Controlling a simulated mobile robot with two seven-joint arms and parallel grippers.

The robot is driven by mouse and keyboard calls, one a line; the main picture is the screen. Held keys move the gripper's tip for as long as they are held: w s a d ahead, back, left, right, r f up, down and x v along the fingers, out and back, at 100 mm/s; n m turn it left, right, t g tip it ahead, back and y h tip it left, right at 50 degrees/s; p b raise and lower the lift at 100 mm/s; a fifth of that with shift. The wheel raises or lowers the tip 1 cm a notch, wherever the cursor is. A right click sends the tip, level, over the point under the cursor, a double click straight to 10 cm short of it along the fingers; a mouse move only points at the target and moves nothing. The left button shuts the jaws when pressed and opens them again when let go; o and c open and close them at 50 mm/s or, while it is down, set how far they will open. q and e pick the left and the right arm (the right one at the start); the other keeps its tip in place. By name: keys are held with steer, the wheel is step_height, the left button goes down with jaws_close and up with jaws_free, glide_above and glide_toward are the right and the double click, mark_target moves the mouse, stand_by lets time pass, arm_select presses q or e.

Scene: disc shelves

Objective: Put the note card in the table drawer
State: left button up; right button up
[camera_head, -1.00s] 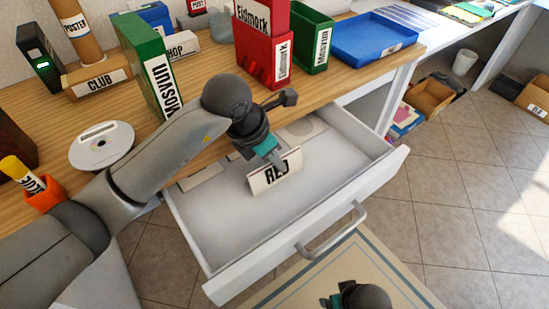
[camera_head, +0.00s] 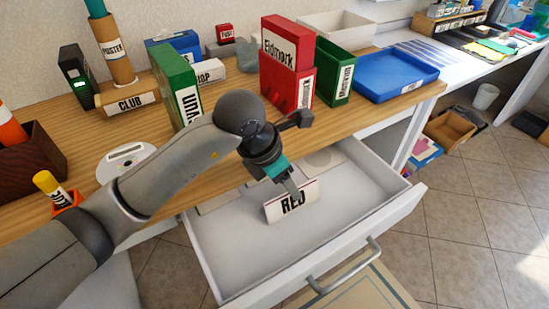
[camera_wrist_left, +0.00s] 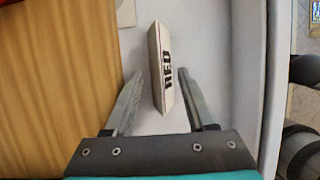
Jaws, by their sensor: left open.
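The note card, a white folded card lettered RED (camera_head: 292,203), stands in the open table drawer (camera_head: 262,262). It also shows in the left wrist view (camera_wrist_left: 158,65), upright like a tent on the drawer floor. My left gripper (camera_head: 292,189) is above the drawer, pointing down at the card. In the wrist view its two fingers (camera_wrist_left: 160,74) are spread, one on each side of the card's near part, with gaps visible. My right gripper is not in view.
The wooden tabletop (camera_head: 222,97) above holds a green binder (camera_head: 176,86), red boxes (camera_head: 286,62) and a blue tray (camera_head: 397,74). The drawer's front right is bare.

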arm_select(q)
steer(key=p+v, duration=0.2)
steer(key=v, duration=0.6)
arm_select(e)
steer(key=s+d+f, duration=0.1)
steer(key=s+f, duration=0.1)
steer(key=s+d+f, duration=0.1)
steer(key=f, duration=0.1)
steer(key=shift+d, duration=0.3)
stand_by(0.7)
